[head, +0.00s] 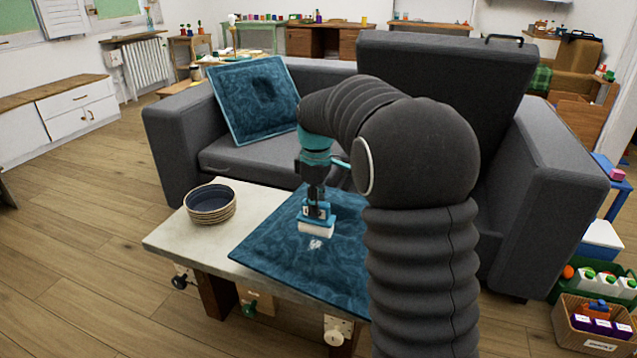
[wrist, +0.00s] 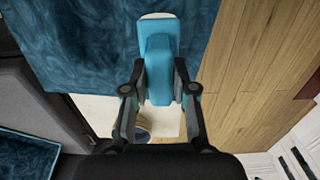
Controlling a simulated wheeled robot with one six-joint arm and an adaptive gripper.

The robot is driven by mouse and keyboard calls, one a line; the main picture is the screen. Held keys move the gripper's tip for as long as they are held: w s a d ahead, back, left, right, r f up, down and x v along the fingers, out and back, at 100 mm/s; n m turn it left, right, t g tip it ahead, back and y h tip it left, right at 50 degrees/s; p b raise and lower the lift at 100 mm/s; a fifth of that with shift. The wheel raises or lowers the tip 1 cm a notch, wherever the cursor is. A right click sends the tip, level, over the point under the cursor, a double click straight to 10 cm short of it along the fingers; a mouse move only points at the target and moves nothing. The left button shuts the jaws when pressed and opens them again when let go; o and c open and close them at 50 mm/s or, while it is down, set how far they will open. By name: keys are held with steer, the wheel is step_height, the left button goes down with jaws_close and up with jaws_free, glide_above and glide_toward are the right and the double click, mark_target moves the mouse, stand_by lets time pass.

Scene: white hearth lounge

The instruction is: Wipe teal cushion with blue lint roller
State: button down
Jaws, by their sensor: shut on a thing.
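A teal cushion (head: 290,262) lies flat on the low table, its right part hidden behind my arm. It fills the upper left of the wrist view (wrist: 75,45). A small pale patch (head: 315,244) shows on it. My gripper (head: 315,190) points down over the cushion, shut on the blue lint roller (head: 317,213). In the wrist view the roller (wrist: 158,70) sits between both fingers. Its white head is at the cushion's surface, just behind the patch; I cannot tell whether it touches. A second teal cushion (head: 255,98) leans on the sofa.
A grey sofa (head: 240,158) stands close behind. Wooden floor (head: 90,240) is clear at left.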

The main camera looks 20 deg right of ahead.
steer(key=shift+r, duration=2.45)
steer(key=shift+f, duration=0.1)
